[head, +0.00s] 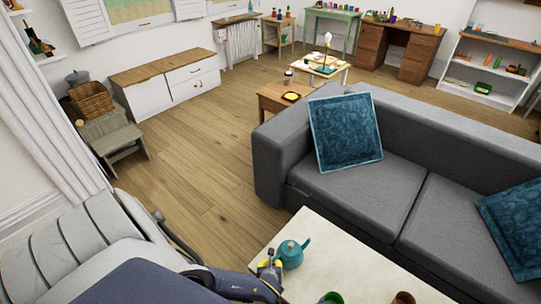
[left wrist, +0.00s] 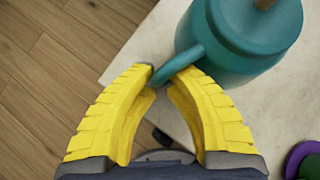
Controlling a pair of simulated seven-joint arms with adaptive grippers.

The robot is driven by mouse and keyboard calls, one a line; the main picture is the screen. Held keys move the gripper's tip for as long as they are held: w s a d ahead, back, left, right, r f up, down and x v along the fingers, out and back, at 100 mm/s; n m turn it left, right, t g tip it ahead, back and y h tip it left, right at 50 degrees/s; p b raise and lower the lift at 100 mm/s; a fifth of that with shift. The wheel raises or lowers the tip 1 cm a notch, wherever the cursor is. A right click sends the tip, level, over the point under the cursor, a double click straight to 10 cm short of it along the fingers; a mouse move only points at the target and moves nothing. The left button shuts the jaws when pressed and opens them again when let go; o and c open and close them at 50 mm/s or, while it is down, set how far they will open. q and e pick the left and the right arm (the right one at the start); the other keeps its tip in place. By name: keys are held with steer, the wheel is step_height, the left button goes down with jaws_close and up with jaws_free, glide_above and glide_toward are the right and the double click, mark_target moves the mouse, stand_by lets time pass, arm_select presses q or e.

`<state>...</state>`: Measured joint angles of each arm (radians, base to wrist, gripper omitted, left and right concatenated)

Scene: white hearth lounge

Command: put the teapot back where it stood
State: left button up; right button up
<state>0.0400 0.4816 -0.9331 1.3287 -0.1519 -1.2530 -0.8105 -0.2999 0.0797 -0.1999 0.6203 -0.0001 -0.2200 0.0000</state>
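The teal teapot (head: 292,254) is upright at the near left corner of the pale stone-topped table (head: 325,240). My left gripper (head: 268,266) is at the left side of the teapot. In the left wrist view the gripper (left wrist: 163,76) has its fingertips drawn together around the handle. I cannot tell whether the teapot's base touches the tabletop. My right gripper is out of view.
A green-and-red cup (head: 332,298) and an orange-brown cup (head: 404,297) stand at the table's near edge. In the left wrist view, a purple-and-green item (left wrist: 302,160) is at the lower right. The grey sofa (head: 345,185) stands behind the table. The table's middle is clear.

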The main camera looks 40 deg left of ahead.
arm_select(q)
steer(key=o, duration=0.5)
steer(key=shift+s+f, duration=0.1)
steer(key=shift+s, duration=0.05)
steer(key=shift+d, duration=0.1)
steer(key=v, duration=1.2)
steer(key=s+f+n+g+h, duration=0.1)
steer(key=s+f+n, duration=0.3)
steer(key=f, duration=0.3)
steer(key=s+a+f+n+g+h, duration=0.1)
steer(key=s+f+n+g, duration=0.2)
steer(key=f, duration=0.4)
steer(key=s+f+n+h, duration=0.1)
steer(key=s+f+n, duration=0.3)
steer(key=f+n, duration=0.15)
steer(key=s+d+f+n+h, duration=0.1)
steer(key=s+d+f+n, duration=0.1)
steer(key=s+f+n, duration=0.3)
steer(key=s+d+f+n+g+h, duration=0.1)
steer(key=s+f+n, duration=0.4)
steer(key=s, duration=0.8)
steer(key=shift+d+n, duration=0.35)
steer(key=shift+n, duration=0.3)
